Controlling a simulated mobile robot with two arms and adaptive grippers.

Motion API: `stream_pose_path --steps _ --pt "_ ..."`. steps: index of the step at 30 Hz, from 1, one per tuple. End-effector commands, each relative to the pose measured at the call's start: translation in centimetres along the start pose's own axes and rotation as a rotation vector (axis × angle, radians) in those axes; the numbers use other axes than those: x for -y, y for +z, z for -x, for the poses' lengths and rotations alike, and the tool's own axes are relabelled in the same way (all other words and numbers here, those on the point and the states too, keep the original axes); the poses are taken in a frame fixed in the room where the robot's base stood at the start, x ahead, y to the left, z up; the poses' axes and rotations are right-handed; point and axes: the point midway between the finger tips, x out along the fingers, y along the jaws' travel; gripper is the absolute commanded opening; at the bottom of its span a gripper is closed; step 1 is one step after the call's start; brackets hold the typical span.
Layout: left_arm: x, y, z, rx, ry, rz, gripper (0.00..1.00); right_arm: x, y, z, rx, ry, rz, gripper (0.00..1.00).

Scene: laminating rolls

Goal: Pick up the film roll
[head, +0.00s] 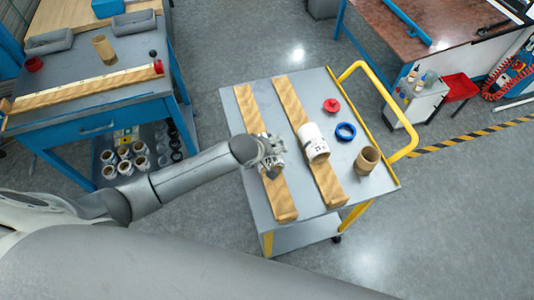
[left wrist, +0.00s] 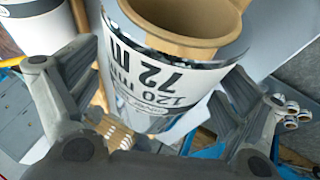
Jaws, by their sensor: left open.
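A film roll (left wrist: 165,75) with a printed label reading 120 mm and 72 m and a brown cardboard core fills the middle of the left wrist view. My left gripper (head: 271,158) is over the left wooden rail (head: 245,100) on the cart, and its open fingers stand on either side of this roll. In the head view the gripper mostly hides the roll (head: 279,141). A second white roll (head: 314,146) rests on the right wooden rail (head: 293,105); a white roll also shows at the upper left of the left wrist view (left wrist: 35,12). My right gripper is not in view.
The grey cart (head: 221,94) also carries a red cap (head: 331,105), a blue ring (head: 345,131) and a brown cardboard core (head: 367,160) on its right side. A yellow handle (head: 407,110) borders it. A blue workbench (head: 85,125) stands at left.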

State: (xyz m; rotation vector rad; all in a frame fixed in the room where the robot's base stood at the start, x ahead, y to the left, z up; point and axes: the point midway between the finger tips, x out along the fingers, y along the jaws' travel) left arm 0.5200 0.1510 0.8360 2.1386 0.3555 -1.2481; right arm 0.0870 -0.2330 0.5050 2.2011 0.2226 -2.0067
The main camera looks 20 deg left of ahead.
Motion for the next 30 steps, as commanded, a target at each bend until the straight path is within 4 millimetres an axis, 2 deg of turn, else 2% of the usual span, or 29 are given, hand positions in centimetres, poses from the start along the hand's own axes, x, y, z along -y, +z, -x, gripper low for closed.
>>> stream_pose_path --steps 16,30 --pt "0.18 0.17 -0.34 0.0 -0.001 -0.001 0.93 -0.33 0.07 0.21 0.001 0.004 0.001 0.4" --pt "0.26 0.18 -0.36 0.001 -0.003 0.0 0.34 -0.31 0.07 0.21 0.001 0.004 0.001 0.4"
